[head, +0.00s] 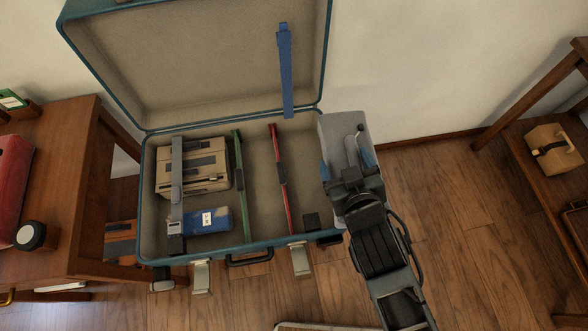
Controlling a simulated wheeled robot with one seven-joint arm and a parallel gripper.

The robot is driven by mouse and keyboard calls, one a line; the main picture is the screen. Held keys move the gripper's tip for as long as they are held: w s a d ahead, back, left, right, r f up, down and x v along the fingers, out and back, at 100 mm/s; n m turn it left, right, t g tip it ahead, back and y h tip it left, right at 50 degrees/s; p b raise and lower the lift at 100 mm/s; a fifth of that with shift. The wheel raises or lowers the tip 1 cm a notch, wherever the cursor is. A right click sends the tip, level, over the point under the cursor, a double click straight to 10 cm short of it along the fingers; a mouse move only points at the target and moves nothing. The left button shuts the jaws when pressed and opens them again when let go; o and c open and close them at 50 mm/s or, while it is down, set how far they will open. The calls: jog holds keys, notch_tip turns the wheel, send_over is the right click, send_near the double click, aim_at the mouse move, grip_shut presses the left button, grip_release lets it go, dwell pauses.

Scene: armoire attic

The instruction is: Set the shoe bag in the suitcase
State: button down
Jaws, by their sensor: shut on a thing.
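The open suitcase (262,255) has teal edges and a beige lining, with its lid raised against the wall. A grey item (334,124), which looks like the shoe bag, is at its right side. My gripper (348,166), with blue fingertips, is shut on this grey bag. In the picture the bag covers the suitcase's right edge and lies mostly to the right of it. My gripper and arm hide much of the bag. I cannot tell how high it is above the rim.
A tan case (205,160), a blue box (212,219) and a grey strap (177,185) fill the left compartment. Green (239,180) and red (279,175) dividers stand inside; the space between them and right of the red one looks mostly clear. Wooden furniture stands left (62,180) and right (545,180).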

aim_at(330, 171)
jog(key=s+a, duration=0.1)
jog(key=s+a+f+n+y, duration=0.1)
jog(key=shift+a+f, duration=0.1)
jog(key=shift+a, duration=0.2)
jog(key=w+a+f+b, duration=0.2)
jog(key=w+a+f, duration=0.4)
jog(key=w+f, duration=0.2)
notch_tip(330, 171, down, 2)
jog(key=shift+w+a+f, duration=0.2)
jog(key=shift+w+a, duration=0.05)
jog(key=shift+f, duration=0.1)
jog(key=shift+f+b, duration=0.3)
jog(key=shift+b, duration=0.2)
jog(key=shift+s+f+b, duration=0.1)
jog(key=shift+f+b, duration=0.2)
